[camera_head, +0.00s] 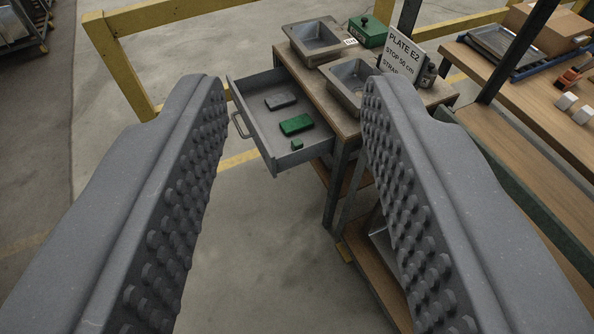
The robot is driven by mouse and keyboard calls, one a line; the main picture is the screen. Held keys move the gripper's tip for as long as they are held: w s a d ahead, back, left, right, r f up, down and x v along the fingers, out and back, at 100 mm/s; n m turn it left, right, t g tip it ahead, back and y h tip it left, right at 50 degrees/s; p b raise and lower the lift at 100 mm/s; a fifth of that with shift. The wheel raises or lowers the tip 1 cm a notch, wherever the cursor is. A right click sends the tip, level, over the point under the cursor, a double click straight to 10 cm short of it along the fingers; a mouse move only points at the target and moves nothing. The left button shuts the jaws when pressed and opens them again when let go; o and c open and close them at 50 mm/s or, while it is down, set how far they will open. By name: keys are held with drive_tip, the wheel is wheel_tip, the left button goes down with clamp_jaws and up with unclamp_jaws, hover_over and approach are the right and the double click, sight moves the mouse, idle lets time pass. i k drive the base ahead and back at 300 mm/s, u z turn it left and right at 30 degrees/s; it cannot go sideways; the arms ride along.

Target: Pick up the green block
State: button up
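A small green block (297,145) lies in the open grey drawer (262,143), near its front right corner. A larger flat green item (296,125) lies just behind it, and a dark grey flat item (280,101) lies further back in the drawer. My gripper (295,90) is wide open with nothing between its studded grey fingers. The block shows in the gap between the fingers, well beyond and below them, and no finger touches it.
The drawer sticks out left from a workbench (333,104) with two metal sinks, a green box (368,31) and a sign (401,54). A yellow rail (125,65) stands behind the drawer. Wooden shelves (540,120) stand at right. Floor in front is clear.

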sight(297, 144)
drive_tip(key=z, duration=0.15)
drive_tip(key=k, duration=0.35)
drive_tip(key=u, duration=0.45)
drive_tip(key=i, duration=2.1)
drive_tip(key=z, duration=0.65)
